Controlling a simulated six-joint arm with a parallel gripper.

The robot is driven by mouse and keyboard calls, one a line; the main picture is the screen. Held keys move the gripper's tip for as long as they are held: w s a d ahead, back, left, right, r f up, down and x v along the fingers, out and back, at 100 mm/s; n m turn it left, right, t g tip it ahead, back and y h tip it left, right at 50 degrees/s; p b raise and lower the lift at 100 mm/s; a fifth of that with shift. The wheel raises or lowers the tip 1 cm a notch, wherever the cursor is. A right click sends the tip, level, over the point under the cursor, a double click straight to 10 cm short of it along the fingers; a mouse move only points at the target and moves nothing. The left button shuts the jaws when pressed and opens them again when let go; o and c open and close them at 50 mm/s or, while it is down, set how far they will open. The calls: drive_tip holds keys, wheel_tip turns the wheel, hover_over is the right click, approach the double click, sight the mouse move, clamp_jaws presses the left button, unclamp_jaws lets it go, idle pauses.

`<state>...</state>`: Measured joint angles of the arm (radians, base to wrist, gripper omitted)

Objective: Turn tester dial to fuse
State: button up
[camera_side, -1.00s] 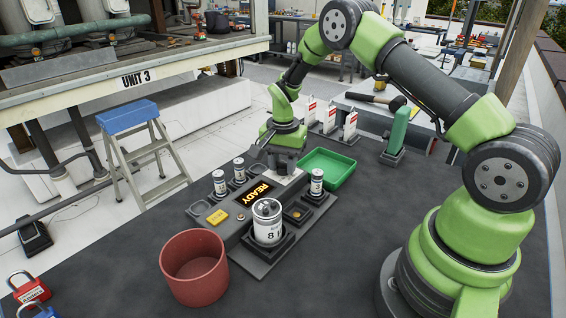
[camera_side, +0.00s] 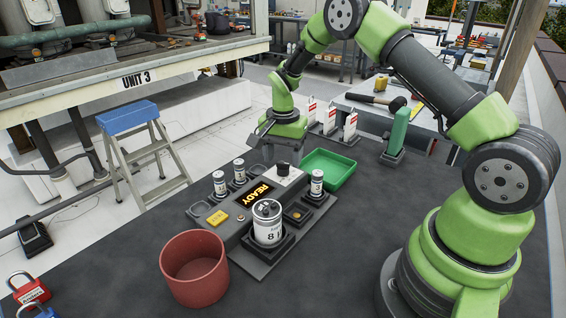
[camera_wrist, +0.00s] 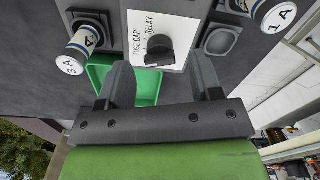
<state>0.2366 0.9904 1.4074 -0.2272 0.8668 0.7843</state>
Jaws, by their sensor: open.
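The tester (camera_side: 242,218) stands on the dark table with its yellow display reading READY. Its black dial (camera_side: 283,168) sits on a white plate (camera_side: 290,178) at the far end. In the wrist view the dial (camera_wrist: 159,50) is upside a plate with printed FUSE, CAP and RELAY labels; I cannot tell surely which label it points to. My gripper (camera_wrist: 162,72) is open and empty, its two fingers apart on either side of the dial in the picture. In the side view my gripper (camera_side: 282,150) hangs above and behind the dial, apart from it.
A large capacitor (camera_side: 267,227) stands in a socket at the tester's front. Small labelled cylinders stand left (camera_side: 219,184) and right (camera_side: 317,183). A green tray (camera_side: 328,169) lies right of the dial, a red bin (camera_side: 194,268) in front. White-and-red tags (camera_side: 330,118) stand behind.

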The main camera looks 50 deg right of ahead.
wheel_tip(320, 180, up, 8)
drive_tip(key=shift+f, duration=0.2)
wheel_tip(320, 180, up, 7)
drive_tip(key=n+t, duration=0.1)
drive_tip(key=n, duration=0.1)
hover_over(283, 163)
drive_tip(key=s+a, duration=0.2)
drive_tip(key=a, duration=0.1)
drive_tip(key=s+a+r+n+t, duration=0.3)
drive_tip(key=s+a+r, duration=0.1)
drive_tip(key=s+r, duration=0.35)
drive_tip(key=s+a+r+n+t+y, duration=0.1)
drive_tip(key=s+a+n, duration=0.1)
drive_tip(key=s, duration=0.4)
drive_tip(key=s+a+n+t+y, duration=0.1)
drive_tip(key=s+a+n+t, duration=0.1)
drive_tip(key=s, duration=0.5)
drive_tip(key=shift+s+a+r+n, duration=0.25)
drive_tip(key=shift+a+r+n, duration=0.15)
drive_tip(key=shift+n, duration=0.2)
